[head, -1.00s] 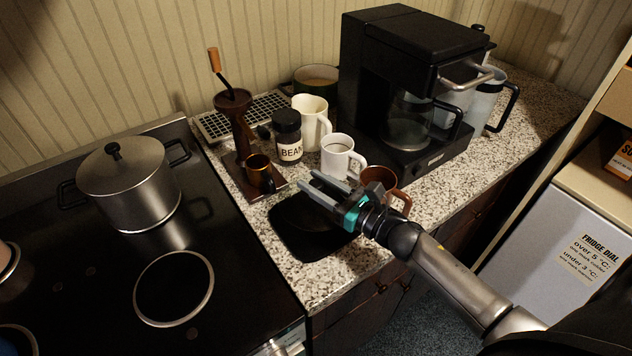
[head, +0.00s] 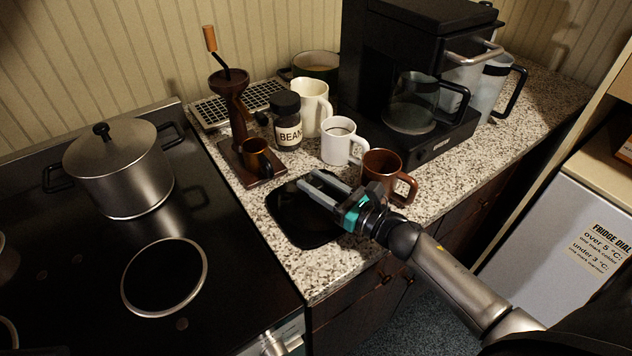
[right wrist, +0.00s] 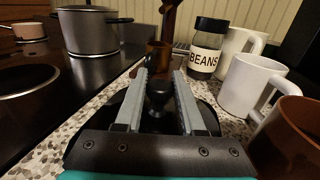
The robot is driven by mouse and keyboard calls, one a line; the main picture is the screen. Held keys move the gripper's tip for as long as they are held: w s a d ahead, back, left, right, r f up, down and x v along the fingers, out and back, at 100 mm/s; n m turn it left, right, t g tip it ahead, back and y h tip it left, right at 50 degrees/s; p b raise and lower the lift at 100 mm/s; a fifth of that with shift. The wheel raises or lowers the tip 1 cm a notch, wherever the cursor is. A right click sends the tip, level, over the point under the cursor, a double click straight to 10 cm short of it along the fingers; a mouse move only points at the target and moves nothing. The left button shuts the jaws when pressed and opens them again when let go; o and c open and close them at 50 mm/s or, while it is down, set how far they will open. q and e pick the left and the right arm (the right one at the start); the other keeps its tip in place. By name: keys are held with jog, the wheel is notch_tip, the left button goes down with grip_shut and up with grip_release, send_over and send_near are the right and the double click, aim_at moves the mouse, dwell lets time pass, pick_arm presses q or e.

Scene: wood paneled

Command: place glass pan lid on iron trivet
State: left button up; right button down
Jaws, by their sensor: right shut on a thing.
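A black knob (right wrist: 158,92) stands between the fingers of my right gripper (right wrist: 158,98) in the right wrist view; I take it as the knob of the glass pan lid. My right gripper (head: 318,187) is shut on it. Below is a dark, rounded-square flat piece (head: 298,222) on the counter, apparently the iron trivet. A dark rounded edge (right wrist: 205,115) shows around the fingers in the wrist view. The clear glass is not distinct, so I cannot tell whether the lid touches the trivet. My left gripper is not in view.
A brown mug (head: 383,168), white mug (head: 338,145) and beans jar (head: 286,125) stand close behind the gripper. A grinder (head: 232,110) with a copper cup is behind left. The coffee maker (head: 420,45) is behind right. The stove holds a lidded steel pot (head: 125,180).

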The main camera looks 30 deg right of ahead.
jog(key=shift+f+b, duration=0.3)
jog(key=shift+c, duration=0.6)
grip_release()
jog(key=b+v, duration=0.1)
jog(key=v, duration=1.4)
jog(key=shift+s, duration=0.15)
